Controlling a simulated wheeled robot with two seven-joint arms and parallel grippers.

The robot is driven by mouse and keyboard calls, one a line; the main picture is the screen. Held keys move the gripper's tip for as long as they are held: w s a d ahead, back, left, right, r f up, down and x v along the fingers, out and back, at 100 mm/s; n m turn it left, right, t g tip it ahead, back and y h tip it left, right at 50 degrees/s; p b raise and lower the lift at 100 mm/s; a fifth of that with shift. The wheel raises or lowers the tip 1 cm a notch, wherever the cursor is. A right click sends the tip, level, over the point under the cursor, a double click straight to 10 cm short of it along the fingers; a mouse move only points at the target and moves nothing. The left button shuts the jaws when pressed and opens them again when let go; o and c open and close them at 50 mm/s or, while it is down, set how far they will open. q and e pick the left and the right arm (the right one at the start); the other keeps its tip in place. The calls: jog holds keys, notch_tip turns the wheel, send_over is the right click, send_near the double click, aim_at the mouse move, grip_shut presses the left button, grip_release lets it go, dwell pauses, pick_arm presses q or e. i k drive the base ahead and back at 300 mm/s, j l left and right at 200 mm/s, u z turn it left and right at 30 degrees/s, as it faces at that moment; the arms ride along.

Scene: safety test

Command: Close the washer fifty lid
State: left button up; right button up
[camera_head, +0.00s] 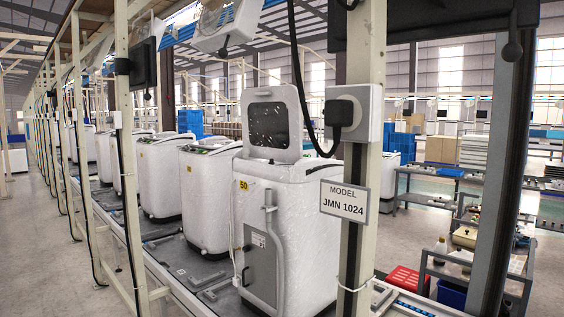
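The washer marked 50 (293,215) is a white top-loading machine standing on the line in the middle of the view. A yellow label with 50 (243,185) is on its upper left side. Its lid (272,121) stands open, raised upright at the top, with a dark speckled window. The tub opening is hidden from this angle. Neither of my grippers shows in the view.
More white washers (209,190) stand in a row behind it. A cream post (363,150) with a grey socket box and a "MODEL JMN 1024" sign (344,201) stands in front at right. A cart (470,278) and a red crate (407,281) are at right.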

aim_at(270, 116)
jog(key=i+j+z, duration=0.35)
jog(key=i+j, duration=0.15)
jog(key=i+j+z, duration=0.15)
jog(key=j, duration=0.3)
jog(key=i+j+z, duration=0.2)
jog(key=j, duration=0.2)
jog(key=i+j+z, duration=0.15)
jog(key=j, duration=0.25)
